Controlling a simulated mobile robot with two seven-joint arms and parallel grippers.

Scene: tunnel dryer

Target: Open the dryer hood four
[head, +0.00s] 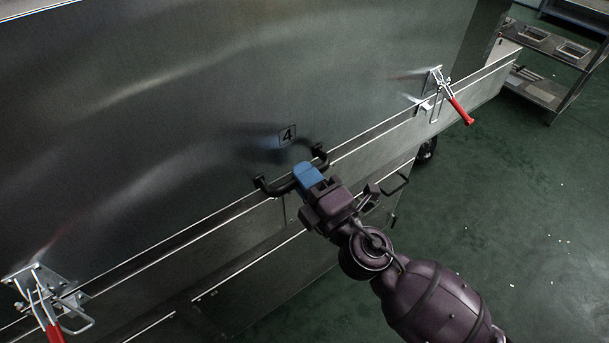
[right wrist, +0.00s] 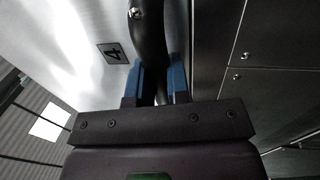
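The dryer hood (head: 180,110) is a large dark metal cover with a small "4" plate (head: 287,135); its lower edge lies along the dryer's lower body. A black bar handle (head: 271,188) is fixed near that edge, below the plate. My right gripper (head: 308,175), with blue fingers, is at the middle of the handle. In the right wrist view the handle (right wrist: 150,40) runs between the two blue fingers (right wrist: 155,85), which are closed around it. The "4" plate (right wrist: 112,53) shows left of it. The fingers hide part of the bar. My left gripper is out of view.
Red-handled latches sit at the hood's edge, one at right (head: 460,108) and one at lower left (head: 52,329); both red handles point downward. A metal rack (head: 556,75) with trays stands at upper right. The green floor (head: 510,210) at right is open.

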